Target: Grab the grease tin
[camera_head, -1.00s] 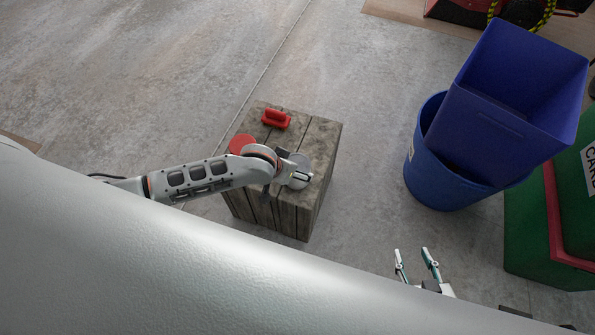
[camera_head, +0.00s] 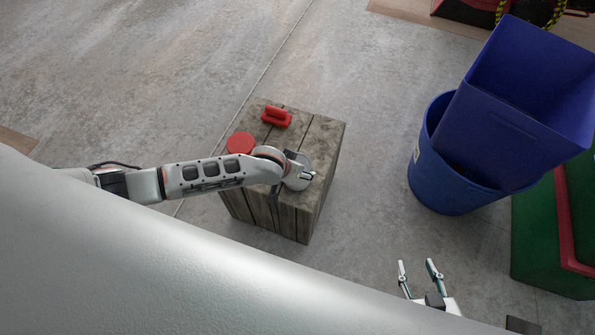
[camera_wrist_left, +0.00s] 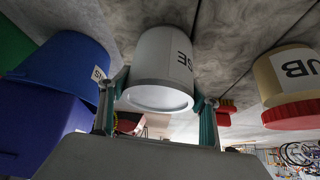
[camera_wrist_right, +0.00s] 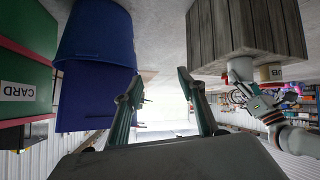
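The grease tin (camera_wrist_left: 165,55) is a pale grey cylinder with a white label, of which the letters "SE" show in the left wrist view. In the head view the tin (camera_head: 298,184) stands on a wooden crate, partly covered by my left gripper (camera_head: 301,170). My left gripper's fingers (camera_wrist_left: 160,98) stand wide apart, one on each side of the tin and very near its wall. I see no clear sign that they press on it. My right gripper (camera_head: 417,267) is open and empty, away from the crate. It also shows open in the right wrist view (camera_wrist_right: 160,85).
The crate (camera_head: 325,140) also bears a red-lidded tin (camera_head: 240,143) and a red handled object (camera_head: 277,116). At the right stand a blue bucket (camera_head: 430,165) with a blue bin (camera_head: 520,110) in it and a green bin (camera_head: 540,235). Floor between crate and bucket is clear.

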